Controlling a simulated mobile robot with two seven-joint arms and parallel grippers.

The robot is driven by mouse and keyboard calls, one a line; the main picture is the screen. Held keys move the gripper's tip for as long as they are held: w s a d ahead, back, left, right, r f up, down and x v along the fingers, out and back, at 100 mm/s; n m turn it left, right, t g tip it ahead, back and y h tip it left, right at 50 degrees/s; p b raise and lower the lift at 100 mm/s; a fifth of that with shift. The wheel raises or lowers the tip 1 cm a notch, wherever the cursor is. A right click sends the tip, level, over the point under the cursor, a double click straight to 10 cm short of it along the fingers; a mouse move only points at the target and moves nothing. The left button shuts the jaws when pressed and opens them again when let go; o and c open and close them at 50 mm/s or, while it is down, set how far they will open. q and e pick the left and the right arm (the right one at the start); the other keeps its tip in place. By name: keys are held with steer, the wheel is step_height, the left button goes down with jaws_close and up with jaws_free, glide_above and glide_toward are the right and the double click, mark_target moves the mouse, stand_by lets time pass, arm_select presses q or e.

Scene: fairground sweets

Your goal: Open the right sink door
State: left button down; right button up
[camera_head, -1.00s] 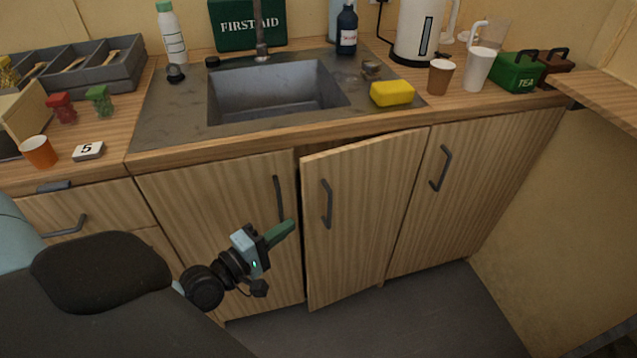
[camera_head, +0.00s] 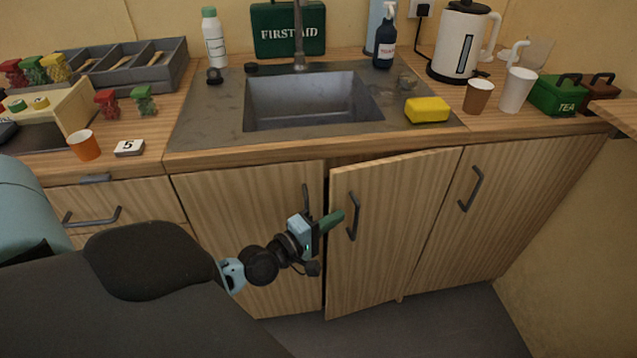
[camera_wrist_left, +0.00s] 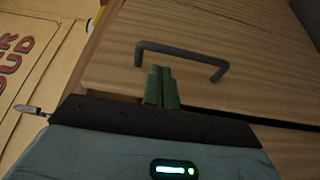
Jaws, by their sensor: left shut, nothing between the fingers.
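The right sink door (camera_head: 385,240) is a light wood panel under the sink, slightly ajar, with its left edge standing out from the cabinet. Its dark upright handle (camera_head: 352,216) is near that left edge. My left gripper (camera_head: 332,221) is shut and empty, with green fingers just left of this handle in the head view. In the left wrist view the shut fingers (camera_wrist_left: 161,85) are close to a dark bar handle (camera_wrist_left: 180,52) on a wood panel; I cannot tell whether they touch it. The left sink door (camera_head: 250,235) looks closed. My right gripper is not in view.
The counter above holds the sink (camera_head: 313,100), a yellow sponge (camera_head: 427,110), a brown cup (camera_head: 478,96) and a white kettle (camera_head: 462,40). Another cabinet door (camera_head: 500,215) stands to the right. Grey floor (camera_head: 455,325) lies clear in front of the doors.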

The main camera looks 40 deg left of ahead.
arm_select(q)
steer(key=shift+x, duration=1.1)
